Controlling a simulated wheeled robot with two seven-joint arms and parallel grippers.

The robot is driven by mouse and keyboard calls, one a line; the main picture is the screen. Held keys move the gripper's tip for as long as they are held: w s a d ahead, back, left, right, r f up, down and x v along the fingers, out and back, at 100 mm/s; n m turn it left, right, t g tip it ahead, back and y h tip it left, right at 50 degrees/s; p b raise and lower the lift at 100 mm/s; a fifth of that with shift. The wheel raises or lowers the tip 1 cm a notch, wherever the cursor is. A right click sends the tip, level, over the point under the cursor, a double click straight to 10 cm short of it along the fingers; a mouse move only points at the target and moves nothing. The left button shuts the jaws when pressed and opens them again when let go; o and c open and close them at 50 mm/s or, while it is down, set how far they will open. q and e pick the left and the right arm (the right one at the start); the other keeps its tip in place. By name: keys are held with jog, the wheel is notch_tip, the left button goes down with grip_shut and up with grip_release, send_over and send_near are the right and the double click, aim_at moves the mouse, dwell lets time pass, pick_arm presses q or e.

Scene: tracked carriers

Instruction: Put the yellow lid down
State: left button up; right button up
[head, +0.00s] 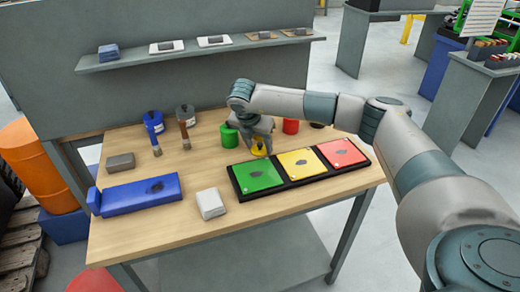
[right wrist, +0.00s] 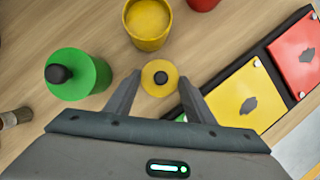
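The round yellow lid (right wrist: 155,68) with a black knob shows between my right fingertips in the right wrist view. It looks smaller than the pot mouth, so it appears low, near the table top. My right gripper (right wrist: 160,77) is open, one finger on each side of the lid, with narrow gaps. In the head view the right gripper (head: 260,148) points down just behind the tray, with a bit of yellow below it. The yellow pot (right wrist: 148,25) stands uncovered just beyond the lid. The yellow pad (head: 300,163) is the middle one on the black tray (head: 287,184). My left gripper is not in view.
A green pot (right wrist: 78,76) with a knobbed green lid stands left of the yellow one. A red pot (head: 290,126) stands to the right. A white block (head: 210,204), blue case (head: 140,195) and brushes lie left. The table's front strip is clear.

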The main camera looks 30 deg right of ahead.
aim_at(260, 152)
jog(key=c, duration=0.4)
jog(key=shift+r, duration=0.1)
